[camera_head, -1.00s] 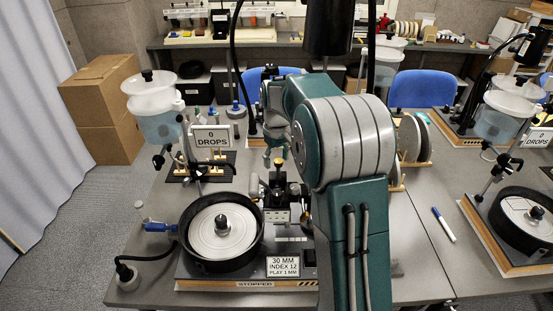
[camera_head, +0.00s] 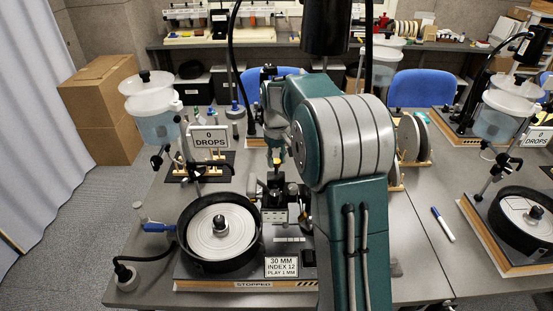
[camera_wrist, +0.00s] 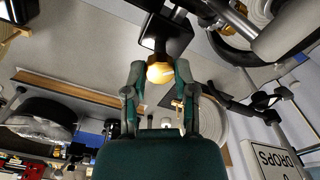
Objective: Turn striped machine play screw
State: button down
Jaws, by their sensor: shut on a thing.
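The striped machine (camera_head: 204,285) stands at the front of the table, with a short hazard stripe on its front edge beside the word STOPPED. Its sign (camera_head: 281,266) reads 30 MM, INDEX 12, PLAY 1 MM. The play screw, a yellow knob on a dark post, shows in the wrist view (camera_wrist: 160,72). My gripper (camera_wrist: 160,68) is shut on it, one finger on each side. In the head view my gripper (camera_head: 275,152) is above the machine's dark block, and the knob is partly hidden by the fingers.
A dark pan with a pale lap (camera_head: 219,230) is left of the post. A 0 DROPS sign (camera_head: 209,137) and a water tank (camera_head: 155,110) stand behind it. A second machine (camera_head: 515,225) is at right, with a blue marker (camera_head: 443,224) on bare table between.

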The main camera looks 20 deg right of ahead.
aim_at(276, 160)
jog(key=m, duration=0.6)
jog(key=shift+f+m, duration=0.15)
jog(key=shift+m, duration=0.15)
dwell(0.3)
jog(key=shift+c, duration=2.1)
grip_release()
notch_tip(276, 160, up, 12)
jog(key=shift+w, duration=0.1)
